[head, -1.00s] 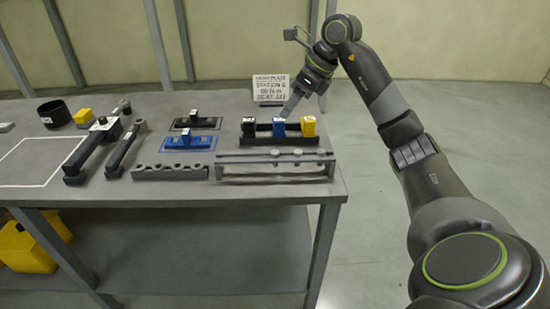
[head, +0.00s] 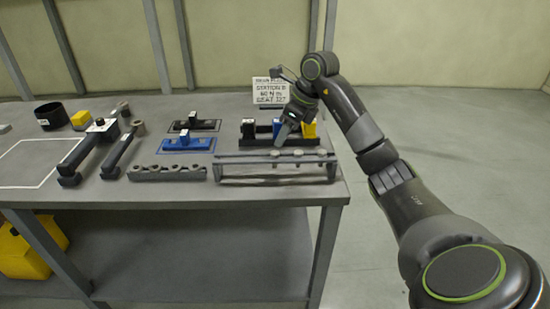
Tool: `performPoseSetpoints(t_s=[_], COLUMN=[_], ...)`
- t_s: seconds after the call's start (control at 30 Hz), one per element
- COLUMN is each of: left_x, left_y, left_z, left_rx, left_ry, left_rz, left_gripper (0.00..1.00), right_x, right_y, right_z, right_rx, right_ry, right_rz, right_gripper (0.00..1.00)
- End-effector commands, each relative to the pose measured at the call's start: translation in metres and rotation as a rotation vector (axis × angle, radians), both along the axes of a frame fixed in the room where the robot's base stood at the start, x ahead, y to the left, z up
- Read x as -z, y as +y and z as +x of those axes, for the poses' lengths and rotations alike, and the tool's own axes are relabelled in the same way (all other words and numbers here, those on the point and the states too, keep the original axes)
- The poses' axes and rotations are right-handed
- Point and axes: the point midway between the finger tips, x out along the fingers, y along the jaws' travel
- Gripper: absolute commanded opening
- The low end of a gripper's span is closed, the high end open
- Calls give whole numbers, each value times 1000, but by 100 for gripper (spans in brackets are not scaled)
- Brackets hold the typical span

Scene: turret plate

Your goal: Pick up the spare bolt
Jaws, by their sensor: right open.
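A grey rack (head: 240,160) at the right front of the table carries a few small round grey heads that look like bolts, one of them (head: 298,153) near its middle right. I cannot tell which is the spare bolt. My right gripper (head: 282,140) is open, pointing down just behind the rack and above its back edge, apart from the heads as far as I can tell. It partly hides the blue block (head: 277,126) in the black holder behind. My left gripper is not in view.
The black holder (head: 258,141) also bears a black block (head: 248,127) and a yellow block (head: 309,130). A sign (head: 268,92) stands behind. A notched grey bar (head: 168,173), a blue tray (head: 186,144) and a wrench-like tool (head: 123,150) lie left.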

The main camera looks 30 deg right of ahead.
Motion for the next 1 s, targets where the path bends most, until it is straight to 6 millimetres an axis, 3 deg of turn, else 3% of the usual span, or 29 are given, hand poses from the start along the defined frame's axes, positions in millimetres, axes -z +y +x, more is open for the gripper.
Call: performPoseSetpoints(t_s=[0.4,0.67,1.0], left_x=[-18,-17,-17], left_y=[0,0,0], left_z=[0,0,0], left_rx=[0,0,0], left_ry=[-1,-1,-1], left_rz=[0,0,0], left_gripper=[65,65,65], right_x=[47,51,51], right_y=[12,12,12], right_z=[11,12,12], right_rx=[0,-1,-1], right_ry=[2,0,0], right_rz=[3,0,0], right_gripper=[47,47,5])
